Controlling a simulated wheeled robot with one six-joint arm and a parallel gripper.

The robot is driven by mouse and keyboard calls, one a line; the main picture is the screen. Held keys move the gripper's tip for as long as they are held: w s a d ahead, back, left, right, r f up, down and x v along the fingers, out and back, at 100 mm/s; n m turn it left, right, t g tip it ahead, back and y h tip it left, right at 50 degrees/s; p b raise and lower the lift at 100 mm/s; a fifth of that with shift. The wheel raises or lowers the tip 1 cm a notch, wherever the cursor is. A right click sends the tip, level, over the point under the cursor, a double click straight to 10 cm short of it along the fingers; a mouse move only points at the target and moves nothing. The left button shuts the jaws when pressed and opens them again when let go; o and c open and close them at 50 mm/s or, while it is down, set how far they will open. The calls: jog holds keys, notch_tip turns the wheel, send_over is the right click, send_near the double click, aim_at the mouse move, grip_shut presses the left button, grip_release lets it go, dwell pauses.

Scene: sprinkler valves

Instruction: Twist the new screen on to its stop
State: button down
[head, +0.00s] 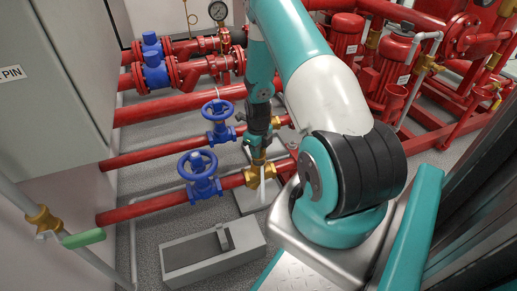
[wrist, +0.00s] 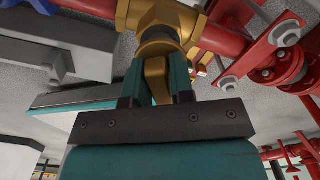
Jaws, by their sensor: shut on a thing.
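A brass valve body (head: 252,176) sits on the lower red pipe, right of a blue handwheel. It fills the top of the wrist view (wrist: 165,22). My gripper (wrist: 156,82) reaches it with two teal fingers, one on each side of a flat brass piece (wrist: 155,78), and is shut on that piece. The piece looks like the cap end of the new screen. It lines up with the round brass mouth of the body. The mesh is not visible, and I cannot tell how far the piece is screwed in. In the head view my gripper (head: 258,150) is partly hidden by the arm.
Two blue handwheels (head: 199,170) (head: 216,110) stand on the red pipes to the left. A grey tray (head: 213,254) lies on the floor in front. A brass fitting with a green lever (head: 84,238) is at the lower left. Red pumps (head: 392,62) crowd the back right.

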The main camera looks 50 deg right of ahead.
jog(key=shift+f+b, duration=0.65)
jog(key=shift+f, duration=0.65)
jog(key=shift+r, duration=0.1)
jog(key=shift+m+p, duration=0.75)
jog(key=shift+m, duration=0.85)
jog(key=c, duration=0.9)
grip_release()
notch_tip(320, 180, up, 6)
jog(key=p, duration=0.6)
